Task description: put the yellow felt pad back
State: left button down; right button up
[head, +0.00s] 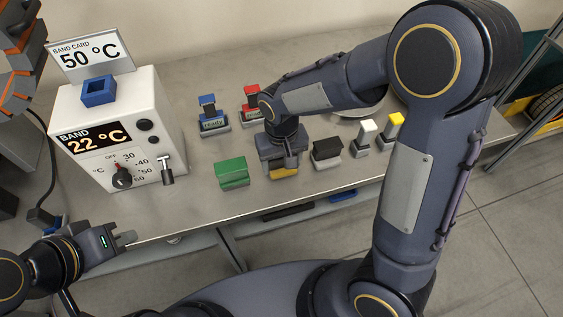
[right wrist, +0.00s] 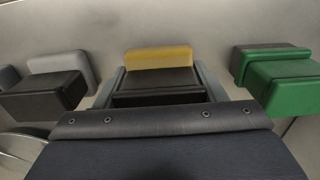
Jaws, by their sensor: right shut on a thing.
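The yellow felt pad (head: 284,173) shows under my right gripper (head: 283,158) on the metal bench, near its front edge. In the right wrist view the pad's yellow part (right wrist: 158,57) lies beyond a dark block (right wrist: 158,80). The fingers of my right gripper (right wrist: 160,88) flank this dark block, shut on it. The gripper hides much of the pad in the head view, and I cannot tell whether the pad touches the bench. My left gripper (head: 125,239) is empty, away at the front left below the bench; its jaw opening is unclear.
A green pad (head: 232,173) stands left of the gripper, a dark pad (head: 326,152) right. White-topped (head: 366,135) and yellow-topped (head: 391,131) pieces stand farther right. Blue (head: 209,113) and red (head: 251,101) pieces stand behind. A white BAND box (head: 140,110) is at left.

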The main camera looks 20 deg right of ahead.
jog(key=shift+f, duration=0.35)
jog(key=shift+f, duration=0.15)
jog(key=o, duration=0.9)
